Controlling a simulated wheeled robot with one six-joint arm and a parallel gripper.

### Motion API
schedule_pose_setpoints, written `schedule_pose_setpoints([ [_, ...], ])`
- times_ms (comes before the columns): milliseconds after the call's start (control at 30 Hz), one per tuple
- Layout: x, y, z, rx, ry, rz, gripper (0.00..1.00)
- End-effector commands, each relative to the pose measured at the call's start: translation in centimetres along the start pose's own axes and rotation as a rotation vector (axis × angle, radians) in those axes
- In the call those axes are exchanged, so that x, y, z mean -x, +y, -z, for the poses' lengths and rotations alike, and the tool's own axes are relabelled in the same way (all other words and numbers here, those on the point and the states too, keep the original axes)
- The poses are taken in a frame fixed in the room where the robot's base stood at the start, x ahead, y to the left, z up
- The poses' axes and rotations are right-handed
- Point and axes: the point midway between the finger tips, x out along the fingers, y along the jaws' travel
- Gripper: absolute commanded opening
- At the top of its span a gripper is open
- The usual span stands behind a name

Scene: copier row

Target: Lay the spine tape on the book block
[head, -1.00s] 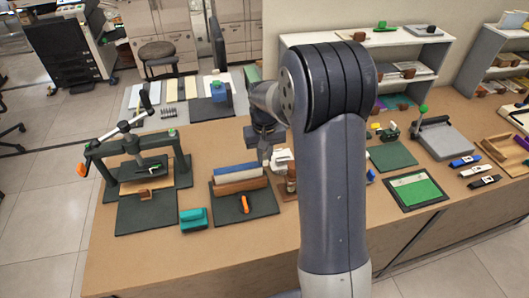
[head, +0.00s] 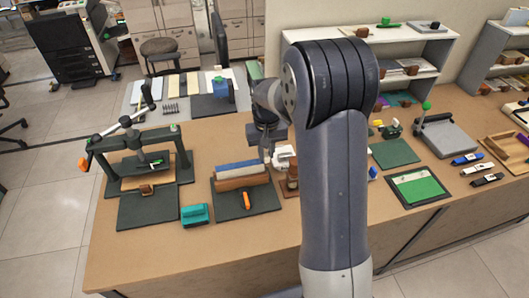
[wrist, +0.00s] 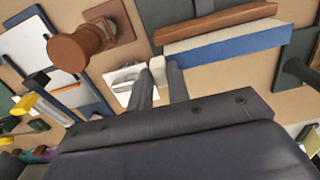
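A long block with a pale top and blue side (head: 238,166), probably the book block, lies against a brown bar (head: 242,182) on a dark mat left of my gripper (head: 265,158). In the wrist view, the blue-sided block (wrist: 228,46) is at the upper right. My gripper's two dark fingers (wrist: 160,82) stand apart there, with a gap between them, so it looks open. A white piece (wrist: 124,80) with a pale end lies beyond the fingertips. I cannot tell whether it is the spine tape or whether the fingers touch it. My arm hides part of the table.
A press (head: 140,165) stands at the left and a teal block (head: 195,214) at the front. An orange-handled tool (head: 246,201) lies on the mat. A brown spool-like piece (wrist: 75,50) stands near my gripper. Pale strips (head: 172,87) lie at the back.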

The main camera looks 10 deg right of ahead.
Motion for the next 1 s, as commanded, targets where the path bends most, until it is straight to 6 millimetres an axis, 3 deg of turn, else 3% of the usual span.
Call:
schedule_pose_setpoints([
  [367,0.2,0.0,0.0,0.0,0.0,0.0,0.24],
  [1000,3.9,0.0,0.0,0.0,0.0,0.0,0.24],
])
